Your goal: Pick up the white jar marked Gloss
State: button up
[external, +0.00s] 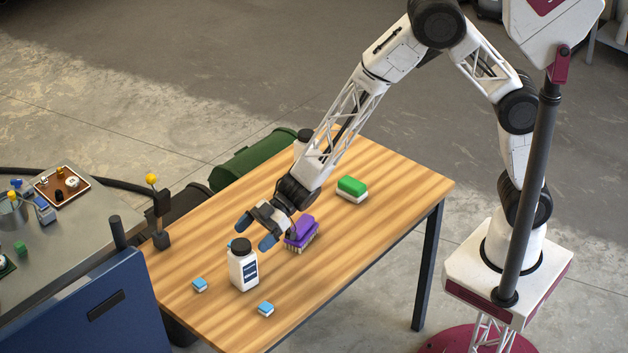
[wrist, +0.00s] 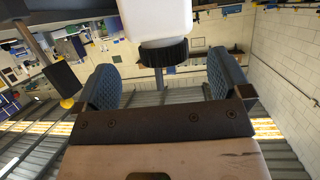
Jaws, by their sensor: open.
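A white jar (external: 243,272) with a black lid and a dark label stands upright on the wooden table (external: 375,225). The label's words are too small to read. A second white jar (external: 300,150) with a black lid stands farther back, partly hidden by my arm. My gripper (external: 256,232) is open and empty, its blue-padded fingers just behind and above the near jar. In the wrist view, a white jar (wrist: 157,18) shows inverted at the top, its black lid toward the gap between the open fingers of my gripper (wrist: 165,82).
A purple brush (external: 301,232) lies right of my gripper, close by. Small blue blocks (external: 200,285) (external: 265,309) lie around the near jar. A green-and-white block (external: 351,189) sits farther back. A yellow-knobbed post (external: 152,181) stands at the left edge. The table's right side is clear.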

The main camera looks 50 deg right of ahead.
aim_at(238, 251)
jog(key=shift+a, duration=0.15)
jog(key=shift+x, duration=2.45)
jog(key=shift+s+f, duration=0.15)
jog(key=c, duration=1.7)
